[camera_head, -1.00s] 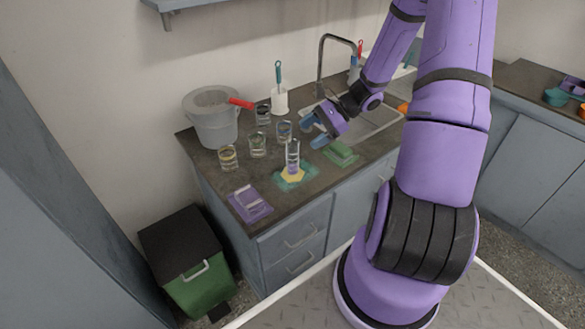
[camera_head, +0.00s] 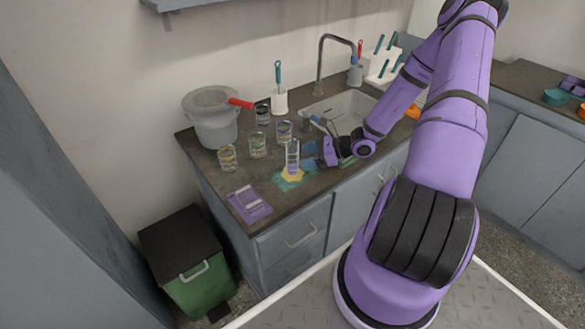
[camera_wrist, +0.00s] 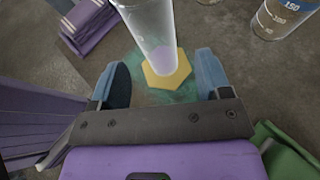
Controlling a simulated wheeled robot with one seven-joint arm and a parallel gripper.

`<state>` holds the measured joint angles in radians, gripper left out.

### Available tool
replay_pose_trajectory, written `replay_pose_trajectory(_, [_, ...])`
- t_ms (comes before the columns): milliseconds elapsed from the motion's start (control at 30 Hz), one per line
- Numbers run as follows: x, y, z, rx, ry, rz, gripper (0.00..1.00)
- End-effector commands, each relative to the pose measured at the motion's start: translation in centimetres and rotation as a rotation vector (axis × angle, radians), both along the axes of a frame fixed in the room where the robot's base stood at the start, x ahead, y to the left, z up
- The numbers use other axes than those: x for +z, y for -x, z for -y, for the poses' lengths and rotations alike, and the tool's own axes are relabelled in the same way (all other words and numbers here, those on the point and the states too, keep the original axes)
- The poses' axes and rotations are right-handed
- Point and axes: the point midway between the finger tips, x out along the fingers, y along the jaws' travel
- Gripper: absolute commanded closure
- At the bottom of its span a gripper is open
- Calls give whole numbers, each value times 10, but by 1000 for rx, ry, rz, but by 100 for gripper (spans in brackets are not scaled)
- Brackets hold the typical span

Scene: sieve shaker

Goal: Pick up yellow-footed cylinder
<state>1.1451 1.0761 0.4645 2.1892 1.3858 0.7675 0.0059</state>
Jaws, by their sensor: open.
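The yellow-footed cylinder (camera_head: 292,160) is a clear, upright graduated cylinder with a yellow hexagonal foot and purple liquid low inside. It stands on a teal cloth (camera_head: 281,183) near the counter's front edge. In the wrist view the cylinder (camera_wrist: 152,25) rises from its yellow foot just ahead of my fingers. My gripper (camera_head: 311,156) is low over the counter, right beside the cylinder. In the wrist view my gripper (camera_wrist: 165,85) has its blue fingers spread wide, one on each side of the foot, with nothing held.
Several glass beakers (camera_head: 258,146) stand just behind and left of the cylinder. A grey bucket (camera_head: 212,128) and a sink (camera_head: 345,104) are farther back.

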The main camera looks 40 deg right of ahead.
Motion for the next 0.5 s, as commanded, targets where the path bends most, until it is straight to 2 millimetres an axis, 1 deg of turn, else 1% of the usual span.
replay_pose_trajectory(133, [-3,-5,-6,0,0,0,29])
replay_pose_trajectory(333, [-14,-21,-27,1,-1,0,29])
replay_pose_trajectory(500, [-19,-31,-38,0,1,-1,29])
